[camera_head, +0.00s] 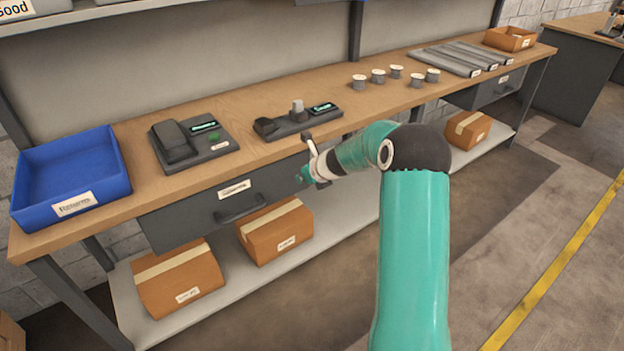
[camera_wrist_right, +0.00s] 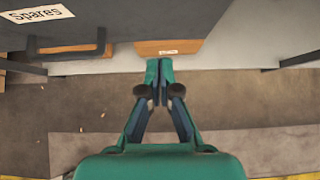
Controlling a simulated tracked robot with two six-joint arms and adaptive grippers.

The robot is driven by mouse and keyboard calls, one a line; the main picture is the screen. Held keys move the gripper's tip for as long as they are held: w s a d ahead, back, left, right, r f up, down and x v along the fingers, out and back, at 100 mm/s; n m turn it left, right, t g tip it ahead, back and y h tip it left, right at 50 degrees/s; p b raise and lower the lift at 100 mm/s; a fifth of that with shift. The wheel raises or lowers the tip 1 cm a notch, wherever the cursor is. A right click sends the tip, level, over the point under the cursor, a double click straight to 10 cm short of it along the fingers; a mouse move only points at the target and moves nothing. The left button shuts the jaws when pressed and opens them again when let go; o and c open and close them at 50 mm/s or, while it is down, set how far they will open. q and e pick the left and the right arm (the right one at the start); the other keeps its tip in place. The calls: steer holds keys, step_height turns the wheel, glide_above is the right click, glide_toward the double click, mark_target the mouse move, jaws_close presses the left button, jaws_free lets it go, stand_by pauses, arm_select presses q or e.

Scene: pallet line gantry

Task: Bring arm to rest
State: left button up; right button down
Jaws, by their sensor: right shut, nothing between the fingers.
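My right arm (camera_head: 413,250), teal with dark joints, reaches up from the bottom of the head view and bends left. My right gripper (camera_head: 303,174) is in front of the workbench (camera_head: 270,165), out past its front edge and near the drawer. In the right wrist view the gripper (camera_wrist_right: 159,88) has its fingers together with nothing between them. It touches nothing that I can see. My left gripper is in neither view.
A drawer (camera_head: 185,222) with a handle is under the bench; cardboard boxes (camera_head: 275,232) (camera_head: 180,278) lie on the lower shelf. The bench holds a blue bin (camera_head: 70,207), two devices (camera_head: 195,143) (camera_head: 298,121), several small cups and grey trays (camera_head: 455,60). Floor at right is clear.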

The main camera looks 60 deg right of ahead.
steer(key=v, duration=0.4)
steer(key=w+a+f+n+y+p, duration=0.1)
steer(key=w+a+y+p, duration=0.15)
steer(key=a, duration=0.45)
steer(key=w+a+f+n+y+p, duration=0.1)
steer(key=w+a+p, duration=0.1)
steer(key=w+a, duration=0.3)
steer(key=s+a+f+n+g+y+p, duration=0.1)
steer(key=s+a+f+n+g+p, duration=0.2)
steer(key=a, duration=0.6)
steer(key=s+a+f+n+g+y+p, duration=0.15)
steer(key=a+f+n, duration=0.25)
steer(key=a, duration=0.6)
steer(key=s+a+f+n+g+p, duration=0.1)
steer(key=s+a+f+n, duration=0.1)
steer(key=s+a+n, duration=0.6)
steer(key=s+a+f+n+g+y+p, duration=0.1)
steer(key=s+a+n, duration=0.8)
steer(key=n, duration=1.1)
steer(key=s+f+g+p, duration=0.1)
steer(key=s+f, duration=0.1)
steer(key=shift+s+n, duration=0.35)
steer(key=shift+n, duration=0.05)
